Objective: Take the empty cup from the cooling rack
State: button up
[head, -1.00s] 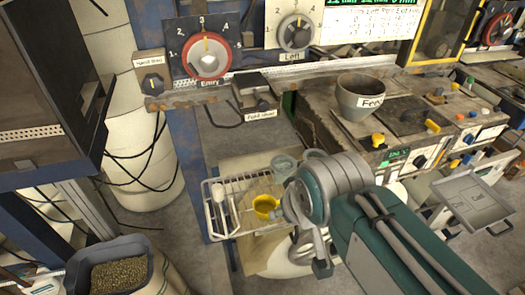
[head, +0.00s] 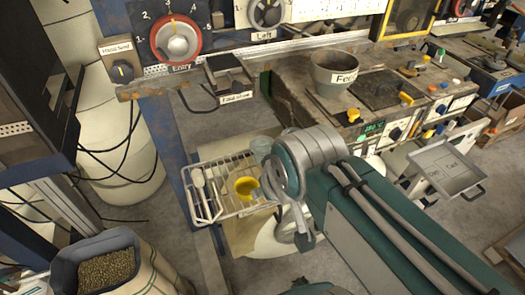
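A white wire rack (head: 222,210) stands low in the middle of the head view. A yellow cup (head: 246,188) sits on its right part, with its open top facing up; its inside looks empty. A pale, see-through cup (head: 261,147) stands at the rack's far right corner, partly behind my wrist. My gripper (head: 303,238) hangs just right of the rack, apart from the yellow cup in the picture. My wrist hides part of the gripper, and its finger opening cannot be made out.
White spoon-like utensils (head: 204,190) lie on the rack's left side. A grey pot labelled "Feed" (head: 335,73) stands on the worn machine bench behind. A bin of pellets (head: 104,268) is at lower left. A grey tray (head: 449,172) is at right. Cables hang at left.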

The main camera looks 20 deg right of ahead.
jog(key=g, duration=0.4)
send_over(254, 147)
jog(key=s, duration=0.2)
jog(key=f, duration=0.3)
jog(key=shift+w+f, duration=0.1)
jog(key=shift+w, duration=0.15)
jog(key=shift+w+f, duration=0.2)
jog(key=shift+w, duration=0.05)
jog(key=shift+f, duration=0.35)
jog(key=f, duration=0.6)
jog(key=w+f, duration=0.1)
jog(key=f, duration=0.3)
jog(key=shift+w, duration=0.1)
grip_shut()
